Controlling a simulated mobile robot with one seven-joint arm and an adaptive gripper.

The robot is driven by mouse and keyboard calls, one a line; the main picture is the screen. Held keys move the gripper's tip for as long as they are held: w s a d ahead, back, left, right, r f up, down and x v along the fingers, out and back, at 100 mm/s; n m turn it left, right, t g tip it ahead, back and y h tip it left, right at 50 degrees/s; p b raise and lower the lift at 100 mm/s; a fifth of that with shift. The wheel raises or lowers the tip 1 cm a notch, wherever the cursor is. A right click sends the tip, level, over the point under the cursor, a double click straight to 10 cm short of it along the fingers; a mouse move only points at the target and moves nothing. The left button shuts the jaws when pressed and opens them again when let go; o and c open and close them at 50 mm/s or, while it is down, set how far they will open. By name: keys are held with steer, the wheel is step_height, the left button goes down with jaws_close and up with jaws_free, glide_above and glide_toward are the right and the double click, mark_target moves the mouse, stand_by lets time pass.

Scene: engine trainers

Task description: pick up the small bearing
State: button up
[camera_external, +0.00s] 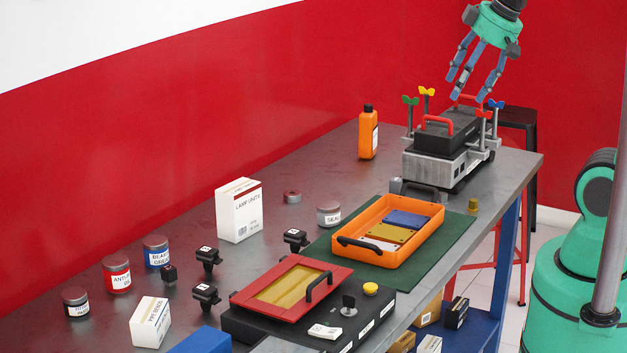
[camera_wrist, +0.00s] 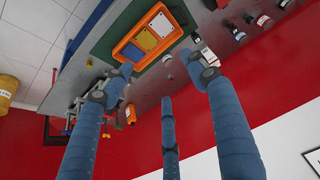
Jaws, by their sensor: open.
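My gripper (camera_external: 467,90) is high over the far end of the bench, above the engine trainer, well away from the ring. Its three blue fingers are spread and empty, pointing down. In the wrist view the open fingers (camera_wrist: 155,78) reach over the bench with nothing between them.
The engine trainer (camera_external: 430,172) with upright posts stands below my gripper. Several jars and black clamps stand nearer the front left.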

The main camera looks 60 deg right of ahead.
steer(key=w+d+r+g+p, duration=0.1)
steer(key=w+r+p, duration=0.1)
steer(key=w, duration=0.6)
steer(key=w+d+r+p, duration=0.1)
steer(key=w+r, duration=0.1)
steer(key=w, duration=0.6)
steer(key=n+g+p, duration=0.3)
steer(key=g+p, duration=0.1)
steer(key=p, duration=0.7)
glide_above(290, 192)
step_height(290, 192, down, 30)
steer(key=f, duration=0.1)
steer(key=shift+r, duration=0.25)
step_height(290, 192, down, 8)
steer(key=shift+f, duration=0.25)
